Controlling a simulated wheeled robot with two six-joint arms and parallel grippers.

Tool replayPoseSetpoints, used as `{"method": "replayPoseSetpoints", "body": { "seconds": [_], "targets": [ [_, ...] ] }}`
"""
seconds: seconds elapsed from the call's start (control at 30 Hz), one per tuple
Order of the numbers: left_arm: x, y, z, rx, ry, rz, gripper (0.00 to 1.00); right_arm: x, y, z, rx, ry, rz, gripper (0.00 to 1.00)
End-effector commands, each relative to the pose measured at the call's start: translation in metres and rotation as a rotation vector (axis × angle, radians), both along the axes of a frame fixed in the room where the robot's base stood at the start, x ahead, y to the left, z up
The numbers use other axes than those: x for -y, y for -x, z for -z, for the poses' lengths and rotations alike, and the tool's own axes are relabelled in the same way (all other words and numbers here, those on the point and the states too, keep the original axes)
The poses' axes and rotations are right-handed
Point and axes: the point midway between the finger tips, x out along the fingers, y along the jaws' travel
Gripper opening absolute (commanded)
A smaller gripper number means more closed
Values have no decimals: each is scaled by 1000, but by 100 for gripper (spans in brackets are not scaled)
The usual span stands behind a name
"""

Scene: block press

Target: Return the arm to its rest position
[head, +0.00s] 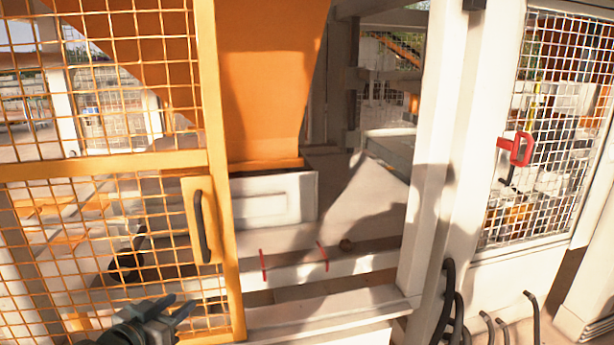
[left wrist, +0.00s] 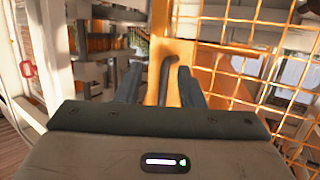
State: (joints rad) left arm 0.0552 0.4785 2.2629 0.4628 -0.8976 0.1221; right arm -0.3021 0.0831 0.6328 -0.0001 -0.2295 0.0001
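My left gripper (head: 178,305) is low in the head view, in front of the orange mesh door, below and left of the door's dark handle (head: 202,226). In the left wrist view its two fingers (left wrist: 158,88) stand apart with nothing gripped. The handle (left wrist: 166,78) shows between them there, but in the head view the gripper is clear of it. My right gripper is in neither view.
The orange mesh door (head: 222,200) covers the left side. Right of it is an opening with a white block (head: 270,198) under an orange chute (head: 265,80). A white post (head: 440,150), a mesh panel with a red handle (head: 517,148) and dark hoses (head: 448,300) stand on the right.

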Motion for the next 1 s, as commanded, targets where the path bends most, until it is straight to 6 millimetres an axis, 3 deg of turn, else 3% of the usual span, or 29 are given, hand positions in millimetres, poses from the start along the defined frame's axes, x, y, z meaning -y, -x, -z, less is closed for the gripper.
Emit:
{"method": "replayPoseSetpoints", "body": {
  "seconds": [0.03, 0.1, 0.2, 0.3, 0.5, 0.77, 1.0],
  "targets": [
    [6, 20, 36, -92, -17, -17, 35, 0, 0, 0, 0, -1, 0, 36],
    [9, 52, 81, -222, -56, -48, 35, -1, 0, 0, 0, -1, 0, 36],
    [13, 102, 134, -401, -107, -89, 35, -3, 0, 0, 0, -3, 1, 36],
    [14, 148, 170, -550, -149, -123, 35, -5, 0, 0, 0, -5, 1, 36],
    [14, 222, 210, -772, -202, -174, 35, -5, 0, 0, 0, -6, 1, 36],
    [14, 305, 235, -1010, -250, -228, 35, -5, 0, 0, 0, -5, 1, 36],
    [7, 282, 302, -1023, -251, -231, 35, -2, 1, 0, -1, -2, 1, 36]
  ]
}}
